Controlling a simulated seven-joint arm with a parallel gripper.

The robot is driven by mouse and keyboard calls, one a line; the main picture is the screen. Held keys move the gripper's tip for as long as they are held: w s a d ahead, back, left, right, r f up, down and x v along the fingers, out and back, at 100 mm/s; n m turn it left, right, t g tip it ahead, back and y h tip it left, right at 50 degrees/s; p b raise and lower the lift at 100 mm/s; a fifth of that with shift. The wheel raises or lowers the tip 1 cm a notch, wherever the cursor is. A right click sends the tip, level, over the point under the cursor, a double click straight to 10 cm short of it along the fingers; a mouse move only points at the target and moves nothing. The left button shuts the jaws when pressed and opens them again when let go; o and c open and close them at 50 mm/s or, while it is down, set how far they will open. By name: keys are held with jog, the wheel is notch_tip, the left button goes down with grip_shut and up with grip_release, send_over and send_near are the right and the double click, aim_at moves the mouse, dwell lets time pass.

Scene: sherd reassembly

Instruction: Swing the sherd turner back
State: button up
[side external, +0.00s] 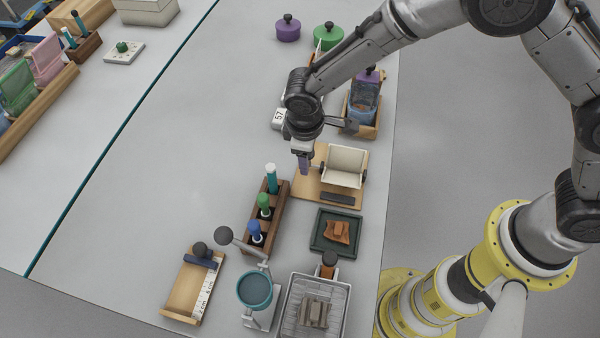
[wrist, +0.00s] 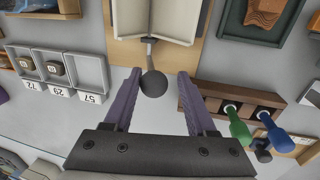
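The sherd turner appears to be the cream folded cradle (side external: 345,166) on a tan wooden board (side external: 308,190). In the wrist view its cradle (wrist: 158,18) is at the top, and a short arm runs from it to a dark ball knob (wrist: 154,84). My gripper (side external: 303,172) points down at the left edge of the board. In the wrist view my gripper (wrist: 158,80) has its two purple fingers apart, one on each side of the knob, with gaps showing. Whether the knob is level with the fingertips is unclear. The knob is hidden in the side view.
A wooden rack (side external: 268,218) with several coloured-handled tools stands close to my gripper. A dark green tray (side external: 320,240) holds an orange-brown sherd (side external: 337,232). Numbered grey trays (wrist: 92,72) lie left in the wrist view. The table's left middle (side external: 170,150) is clear.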

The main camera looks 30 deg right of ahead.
jog(key=shift+s+a+f+t+h, duration=0.4)
jog(key=shift+s+a+f, duration=0.2)
jog(key=shift+s+a, duration=0.15)
jog(key=shift+s+a+f+t+h, duration=0.3)
jog(key=shift+s+a+f, duration=0.1)
jog(key=shift+f, duration=0.2)
jog(key=shift+s+a+f+t+h, duration=0.3)
jog(key=shift+s+a+f, duration=0.05)
jog(key=shift+f, duration=0.25)
jog(key=shift+v, duration=2.8)
